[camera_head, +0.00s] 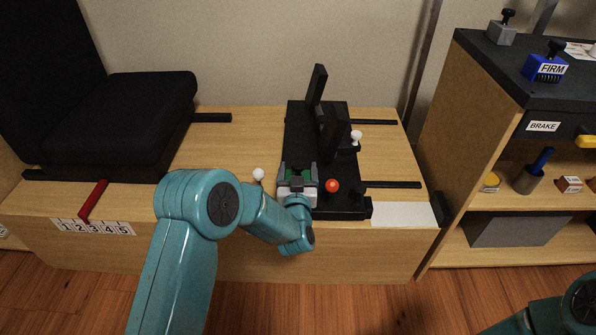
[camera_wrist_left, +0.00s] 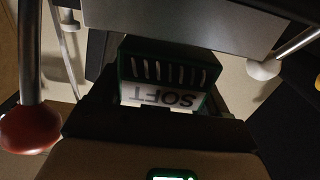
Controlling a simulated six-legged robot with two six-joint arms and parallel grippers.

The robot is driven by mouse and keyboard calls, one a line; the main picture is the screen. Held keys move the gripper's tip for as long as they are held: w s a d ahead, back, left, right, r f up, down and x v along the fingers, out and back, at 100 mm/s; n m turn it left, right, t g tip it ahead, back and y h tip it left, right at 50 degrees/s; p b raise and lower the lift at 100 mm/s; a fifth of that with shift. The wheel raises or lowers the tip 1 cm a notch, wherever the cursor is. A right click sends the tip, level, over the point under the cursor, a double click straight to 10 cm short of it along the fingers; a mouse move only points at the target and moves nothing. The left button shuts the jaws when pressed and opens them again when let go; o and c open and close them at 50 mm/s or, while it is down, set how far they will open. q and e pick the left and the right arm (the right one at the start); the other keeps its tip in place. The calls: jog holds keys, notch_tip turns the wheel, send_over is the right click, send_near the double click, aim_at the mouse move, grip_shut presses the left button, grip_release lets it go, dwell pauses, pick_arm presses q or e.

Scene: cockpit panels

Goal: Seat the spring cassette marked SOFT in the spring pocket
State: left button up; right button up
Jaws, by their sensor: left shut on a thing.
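The green spring cassette marked SOFT (camera_wrist_left: 167,78) shows in the left wrist view, its slotted face and upside-down label towards the camera. In the head view a bit of its green (camera_head: 299,171) shows between the jaws. My left gripper (camera_head: 298,178) is shut on the cassette at the near left part of the black pedal base (camera_head: 342,207). The spring pocket cannot be made out; gripper and cassette cover that part, and I cannot tell whether the cassette touches the base. My right gripper is out of view; only part of my right arm shows at lower right.
A red knob (camera_head: 332,185) stands close right of the gripper, white knobs (camera_head: 258,174) and (camera_head: 356,135) nearby. Black pedals (camera_head: 333,135) rise behind. A blue FIRM block (camera_head: 545,66) sits on the right cabinet. A black seat (camera_head: 130,110) is at left.

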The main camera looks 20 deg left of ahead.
aim_at(298, 162)
pick_arm(q)
jog(key=shift+f, duration=0.75)
jog(key=shift+f, duration=0.35)
jog(key=shift+f, duration=0.5)
jog(key=o, duration=1.2)
jog(key=shift+c, duration=0.2)
notch_tip(298, 162, up, 3)
jog(key=shift+f, duration=0.15)
notch_tip(298, 162, up, 6)
jog(key=p, duration=0.3)
jog(key=shift+r, duration=0.2)
